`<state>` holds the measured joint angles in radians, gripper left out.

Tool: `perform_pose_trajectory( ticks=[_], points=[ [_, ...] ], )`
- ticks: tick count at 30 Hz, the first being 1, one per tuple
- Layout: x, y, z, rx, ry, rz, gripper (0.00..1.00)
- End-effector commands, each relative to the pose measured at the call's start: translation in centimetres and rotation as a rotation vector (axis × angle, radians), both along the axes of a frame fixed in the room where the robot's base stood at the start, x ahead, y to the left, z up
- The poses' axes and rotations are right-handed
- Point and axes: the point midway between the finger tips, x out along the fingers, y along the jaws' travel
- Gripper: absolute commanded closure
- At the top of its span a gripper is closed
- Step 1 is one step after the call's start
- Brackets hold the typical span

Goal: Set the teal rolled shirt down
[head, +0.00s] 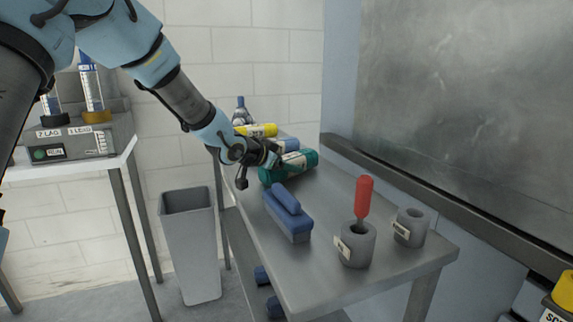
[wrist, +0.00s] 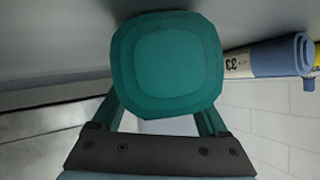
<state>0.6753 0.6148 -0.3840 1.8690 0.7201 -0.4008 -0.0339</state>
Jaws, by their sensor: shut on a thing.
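The teal rolled shirt (head: 289,167) is a roll with a pale label band, at the far part of the metal table (head: 330,222). In the wrist view its round teal end (wrist: 166,65) fills the middle, between the fingers. My gripper (head: 270,157) is shut on it at its left end. In the head view the roll is at or just above the table top; I cannot tell whether it touches. The fingertips are hidden behind the roll in the wrist view.
A blue roll (head: 286,145) and a yellow roll (head: 257,130) lie behind it, with a blue bottle (head: 241,112) farther back. A blue brush-like block (head: 288,214) is in front. Grey cylinders (head: 357,245) (head: 410,228), one with a red handle (head: 363,196), stand near the front. A grey bin (head: 190,245) stands left.

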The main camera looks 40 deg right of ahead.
Motion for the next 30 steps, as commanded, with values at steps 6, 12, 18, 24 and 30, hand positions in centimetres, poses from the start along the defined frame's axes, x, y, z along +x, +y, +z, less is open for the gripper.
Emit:
perform_pose_trajectory(
  ticks=[6,12,18,24,30],
  points=[
    [0.0,0.0,-0.1,0.0,0.0,0.0,0.2],
    [0.0,0.0,-0.1,0.0,0.0,-0.001,0.0],
    [0.0,0.0,-0.1,0.0,0.0,-0.001,0.0],
    [-0.1,1.3,0.8,-0.001,-0.001,0.001,0.0],
    [-0.6,5.0,2.7,0.0,-0.002,0.002,0.0]
  ],
)
